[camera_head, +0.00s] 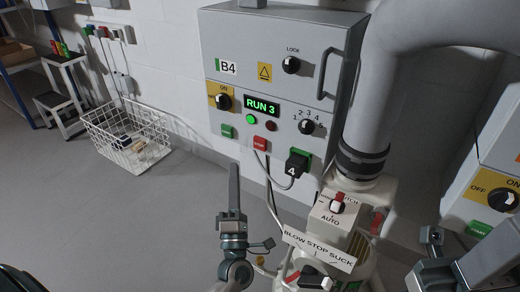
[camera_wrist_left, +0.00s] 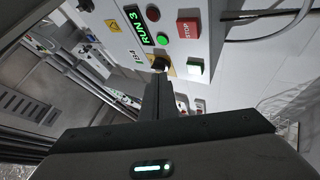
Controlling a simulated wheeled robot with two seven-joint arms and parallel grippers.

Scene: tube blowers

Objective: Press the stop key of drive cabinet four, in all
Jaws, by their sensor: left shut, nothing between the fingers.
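The grey drive cabinet (camera_head: 287,75) marked B4 hangs on the wall in the head view. Its display (camera_head: 262,105) reads RUN 3, with a lit green lamp beside it. The red stop key (camera_head: 260,142) sits below the display, right of a green key (camera_head: 227,131). In the left wrist view the stop key (camera_wrist_left: 187,28) shows its STOP label and the display (camera_wrist_left: 140,28) shows tilted. My left gripper (camera_head: 234,172) is shut and empty, pointing up, below and left of the stop key in the picture. Part of my right arm shows at lower right; its jaws are unclear.
A blower (camera_head: 330,225) with a thick grey pipe (camera_head: 370,95) stands right of my left gripper. A cable hangs below the stop key to a plug (camera_head: 298,163) marked 4. A white wire basket (camera_head: 125,140) stands on the floor at left. Another cabinet (camera_head: 490,180) is at right.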

